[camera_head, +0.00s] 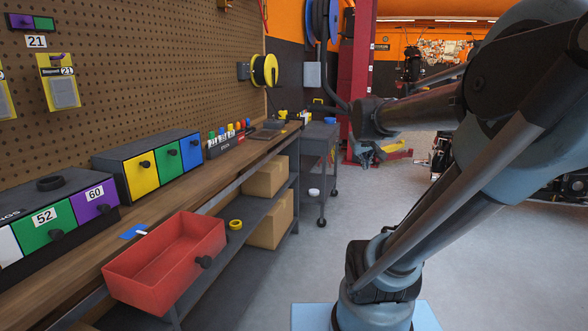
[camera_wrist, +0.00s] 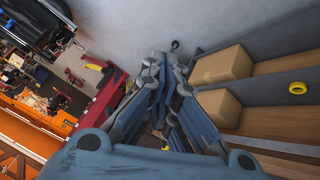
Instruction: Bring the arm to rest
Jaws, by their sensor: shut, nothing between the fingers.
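My arm fills the right side of the head view, its blue-grey links raised over the floor beside the workbench. My gripper shows in the wrist view (camera_wrist: 165,85), its blue and grey fingers drawn together with nothing between them. It is clear of the bench and touches nothing that I can see. The fingertips cannot be made out in the head view.
A wooden workbench (camera_head: 160,209) runs along the left, with a red open drawer (camera_head: 165,262) jutting over its front edge. Cardboard boxes (camera_head: 270,228) sit on shelves below. A dark cart (camera_head: 320,150) and a red lift post (camera_head: 358,60) stand behind. The grey floor (camera_head: 290,270) is open.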

